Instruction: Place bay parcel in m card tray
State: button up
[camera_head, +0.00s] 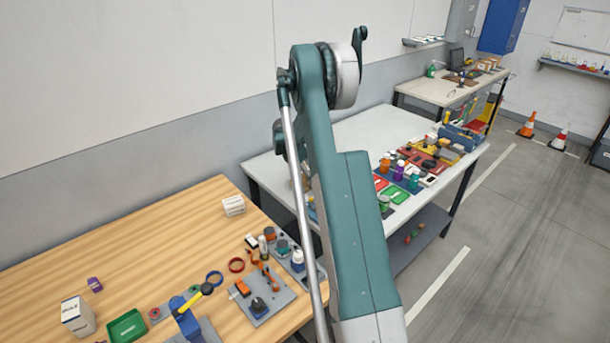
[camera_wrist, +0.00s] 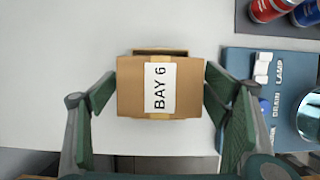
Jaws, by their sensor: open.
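The bay parcel (camera_wrist: 133,90) is a brown cardboard box with a tape strip and a white label reading "BAY 6". It sits on the pale table top in the middle of the wrist view. My gripper (camera_wrist: 161,82) is open, with one green finger on each side of the parcel. The left finger looks slightly apart from the box; the right finger is very near its side, and I cannot tell if it touches. In the head view my arm hides the gripper and the parcel. I cannot make out a tray marked M in either view.
A blue board (camera_wrist: 240,62) with words including "LAMP" and "DRAIN" lies right of the parcel, with a shiny cylinder (camera_wrist: 311,112) on it. Red and blue cans stand at the upper right. The white table (camera_head: 375,128) holds several small items; a wooden table (camera_head: 150,240) stands in front.

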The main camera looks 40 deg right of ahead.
jog(key=shift+r, duration=0.1)
jog(key=shift+r+p, duration=0.35)
jog(key=v, duration=1.2)
jog(key=shift+a, duration=0.1)
dwell(0.3)
